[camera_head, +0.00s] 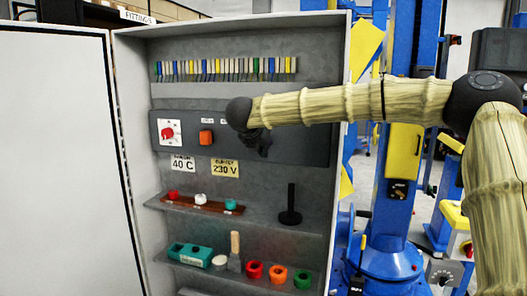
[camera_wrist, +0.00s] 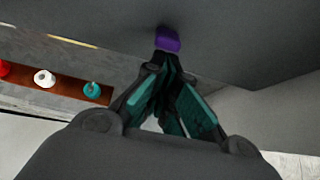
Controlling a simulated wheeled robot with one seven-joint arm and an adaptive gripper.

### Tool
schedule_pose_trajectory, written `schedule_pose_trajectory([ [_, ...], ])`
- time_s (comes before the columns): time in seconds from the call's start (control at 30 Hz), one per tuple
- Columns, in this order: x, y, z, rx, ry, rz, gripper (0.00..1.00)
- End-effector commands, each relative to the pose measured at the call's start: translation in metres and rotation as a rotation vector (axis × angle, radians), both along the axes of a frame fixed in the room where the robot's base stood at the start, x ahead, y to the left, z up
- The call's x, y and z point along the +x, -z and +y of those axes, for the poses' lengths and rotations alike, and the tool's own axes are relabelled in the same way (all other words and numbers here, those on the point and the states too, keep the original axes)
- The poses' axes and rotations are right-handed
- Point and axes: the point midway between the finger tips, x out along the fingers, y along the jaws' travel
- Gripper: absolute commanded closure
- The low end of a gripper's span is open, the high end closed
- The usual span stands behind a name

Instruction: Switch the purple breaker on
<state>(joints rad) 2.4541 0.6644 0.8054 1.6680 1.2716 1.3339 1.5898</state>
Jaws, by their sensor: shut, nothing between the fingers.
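The purple breaker (camera_wrist: 168,39) shows in the wrist view as a small purple block on the dark grey panel (camera_wrist: 240,40), just beyond my fingertips. My gripper (camera_wrist: 166,62) is shut and empty, its tips close together at the breaker's near edge. I cannot tell whether they touch it. In the head view my gripper (camera_head: 262,146) is in front of the right half of the dark panel (camera_head: 310,150), and it and the arm hide the purple breaker. Whether the breaker is on or off cannot be seen.
An orange switch (camera_head: 206,137) and a red knob (camera_head: 168,132) sit left on the panel. Below, a shelf (camera_head: 255,217) holds a rack (camera_head: 200,204) with coloured pieces and a black upright post (camera_head: 290,205). The white cabinet door (camera_head: 60,160) stands open at left.

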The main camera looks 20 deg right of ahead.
Motion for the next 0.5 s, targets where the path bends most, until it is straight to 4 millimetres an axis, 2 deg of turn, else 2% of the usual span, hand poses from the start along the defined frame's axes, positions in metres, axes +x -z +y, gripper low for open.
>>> schedule_pose_trajectory([
  [0.5,-0.0004,-0.0071,0.0005,0.0,0.0,-0.002,1.0],
])
